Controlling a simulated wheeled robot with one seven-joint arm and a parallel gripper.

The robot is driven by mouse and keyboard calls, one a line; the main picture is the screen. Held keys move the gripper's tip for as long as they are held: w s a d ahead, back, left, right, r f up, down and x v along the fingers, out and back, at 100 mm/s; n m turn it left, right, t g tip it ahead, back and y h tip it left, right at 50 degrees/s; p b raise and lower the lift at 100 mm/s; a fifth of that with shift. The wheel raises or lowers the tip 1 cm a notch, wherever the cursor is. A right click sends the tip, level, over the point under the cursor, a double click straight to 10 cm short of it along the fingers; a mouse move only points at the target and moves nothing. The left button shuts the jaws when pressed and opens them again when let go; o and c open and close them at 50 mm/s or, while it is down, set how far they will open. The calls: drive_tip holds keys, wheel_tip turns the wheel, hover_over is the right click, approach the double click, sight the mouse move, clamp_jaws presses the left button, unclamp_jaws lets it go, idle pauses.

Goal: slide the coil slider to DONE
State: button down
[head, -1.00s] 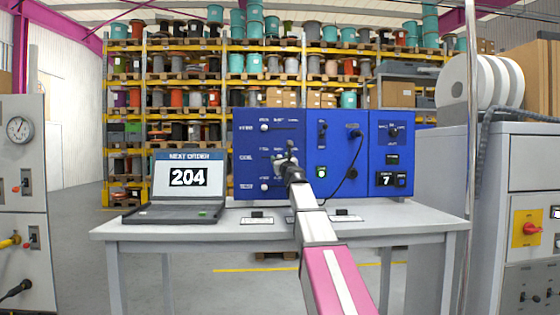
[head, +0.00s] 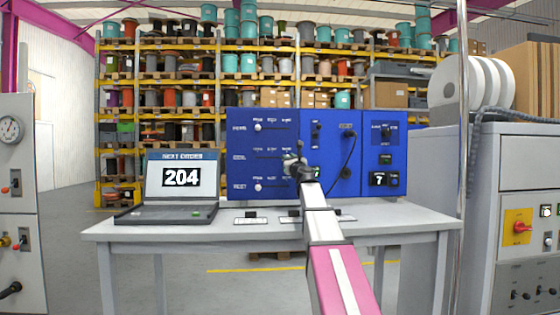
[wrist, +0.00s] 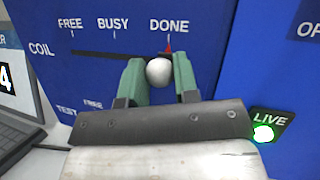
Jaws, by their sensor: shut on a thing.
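The coil slider's round white knob (wrist: 159,71) shows in the wrist view at the right part of its dark slot, just below the DONE label and its red tick. The COIL row also has FREE and BUSY labels to the left. My gripper (wrist: 157,66) has its two green fingers closed about the knob, one on each side. In the head view my gripper (head: 294,163) is at the middle row of the blue panel (head: 275,120) and hides the knob there.
Similar sliders sit above (head: 258,127) and below (head: 258,187) the coil row. A green LIVE button (wrist: 263,133) is at the lower right of my gripper. A laptop (head: 181,185) showing 204 stands left on the grey table (head: 120,229). A black cable (head: 351,152) hangs on the panel's right.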

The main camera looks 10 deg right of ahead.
drive_tip(key=shift+d, duration=0.2)
drive_tip(key=c, duration=0.9)
unclamp_jaws()
drive_tip(key=shift+d, duration=0.1)
drive_tip(key=shift+o, duration=0.2)
drive_tip(key=v, duration=1.1)
drive_tip(key=shift+w, duration=0.1)
